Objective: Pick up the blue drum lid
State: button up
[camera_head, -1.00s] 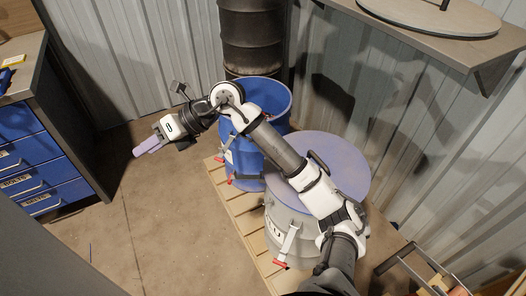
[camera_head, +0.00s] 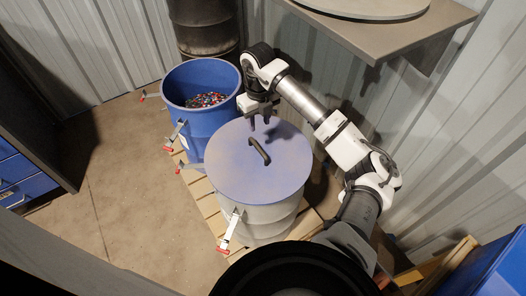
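The blue drum lid (camera_head: 236,172) is a round, flat, violet-blue disc. It lies on top of a grey drum (camera_head: 262,227) in the middle of the view. A dark arched handle (camera_head: 260,151) stands up near its centre. My gripper (camera_head: 260,124) points down over the far part of the lid, just behind the handle. Its two dark fingers are spread apart with nothing between them. The fingertips look clear of the handle; I cannot tell their exact height above the lid.
An open blue drum (camera_head: 212,126) holding colourful scraps (camera_head: 207,100) stands behind left of the lid. A dark drum (camera_head: 205,28) is at the back. A shelf (camera_head: 425,32) with a grey disc (camera_head: 365,6) overhangs at upper right. A blue bin (camera_head: 490,268) sits at lower right.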

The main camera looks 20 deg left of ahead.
aim_at(258, 146)
notch_tip(258, 146, down, 8)
jog(key=shift+s+a+r+p, duration=0.1)
jog(key=shift+s+p, duration=0.05)
jog(key=shift+p, duration=0.7)
notch_tip(258, 146, down, 5)
jog(key=shift+s+a+r+p, duration=0.1)
jog(key=shift+r+p, duration=0.05)
jog(key=shift+p, duration=1.05)
jog(key=shift+f, duration=0.4)
jog(key=shift+f, duration=0.25)
grip_shut()
jog(key=shift+r, duration=0.1)
